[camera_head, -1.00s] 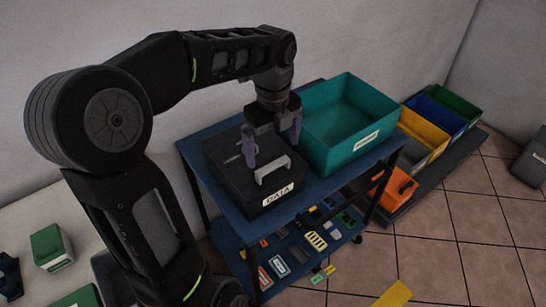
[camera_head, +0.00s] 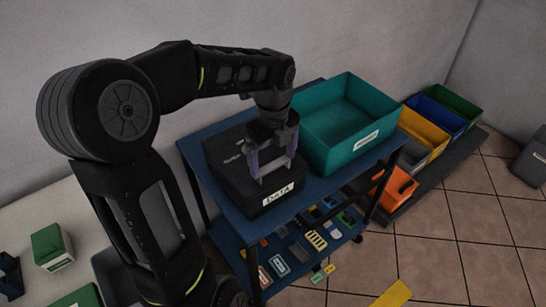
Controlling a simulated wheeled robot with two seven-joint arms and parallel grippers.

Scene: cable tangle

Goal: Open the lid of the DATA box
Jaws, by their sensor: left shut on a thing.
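The black DATA box (camera_head: 232,178) stands on the blue top of a cart, with its white DATA label (camera_head: 278,195) on the front. Its lid looks closed. A grey handle (camera_head: 274,178) sits on the lid near the front edge. My left gripper (camera_head: 272,171) reaches down over the lid and is shut on the handle, its purple-grey fingers on either side and hiding part of it. My right gripper is not in view.
A teal open bin (camera_head: 345,120) stands on the cart close to the right of the box. Several small coloured items lie on the cart's lower shelf (camera_head: 290,265). Yellow (camera_head: 428,130), blue and green bins stand at the right. The wall is close behind.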

